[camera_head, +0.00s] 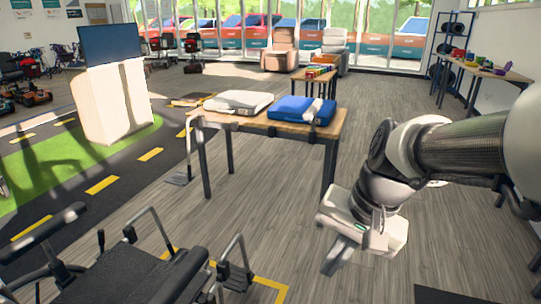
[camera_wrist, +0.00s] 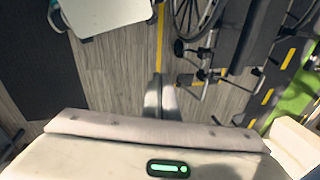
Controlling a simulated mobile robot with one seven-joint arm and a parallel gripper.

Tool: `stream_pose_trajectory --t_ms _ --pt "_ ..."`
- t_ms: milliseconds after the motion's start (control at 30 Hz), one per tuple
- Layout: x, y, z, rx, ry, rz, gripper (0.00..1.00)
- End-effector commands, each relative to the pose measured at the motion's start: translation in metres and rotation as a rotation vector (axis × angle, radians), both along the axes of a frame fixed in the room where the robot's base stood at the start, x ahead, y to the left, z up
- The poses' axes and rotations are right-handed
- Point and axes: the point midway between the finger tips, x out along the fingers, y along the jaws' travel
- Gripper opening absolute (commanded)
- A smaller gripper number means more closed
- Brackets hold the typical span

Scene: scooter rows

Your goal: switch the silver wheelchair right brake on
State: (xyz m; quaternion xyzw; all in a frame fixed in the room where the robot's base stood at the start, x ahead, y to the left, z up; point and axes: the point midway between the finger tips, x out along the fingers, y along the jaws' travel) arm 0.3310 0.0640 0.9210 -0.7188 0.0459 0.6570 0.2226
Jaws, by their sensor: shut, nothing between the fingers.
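A wheelchair (camera_head: 130,275) with a dark seat and silver tubes is at the bottom left of the head view, partly cut off by the frame edge. In the wrist view the wheelchair (camera_wrist: 252,35) is at the upper right, with a large spoked wheel (camera_wrist: 196,14) at the top. I cannot pick out its right brake lever for certain. My gripper (camera_head: 338,262) is shut and empty, pointing down over the floor to the right of the wheelchair. In the wrist view my gripper (camera_wrist: 160,95) appears below the wheelchair and apart from it.
A wooden table (camera_head: 255,122) bears a white case (camera_head: 238,101) and a blue case (camera_head: 296,108). A white pedestal with a dark screen (camera_head: 108,46) stands at the left. A pale panel (camera_wrist: 105,14) is at the upper left of the wrist view. Grey floor separates my gripper and the wheelchair.

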Motion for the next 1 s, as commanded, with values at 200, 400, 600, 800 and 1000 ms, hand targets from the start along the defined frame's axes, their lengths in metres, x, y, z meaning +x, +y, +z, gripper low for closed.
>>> stream_pose_trajectory --t_ms 200,400,600,800,1000 --pt "0.043 0.052 -0.063 0.231 0.36 -0.286 0.0" --pt "0.074 0.099 -0.128 0.418 0.705 -0.574 0.0" --pt "0.094 0.143 -0.2 0.584 1.077 -0.885 0.0" --pt "0.103 0.179 -0.279 0.723 1.467 -1.215 0.0" --pt "0.1 0.202 -0.347 0.824 1.799 -1.499 0.0"
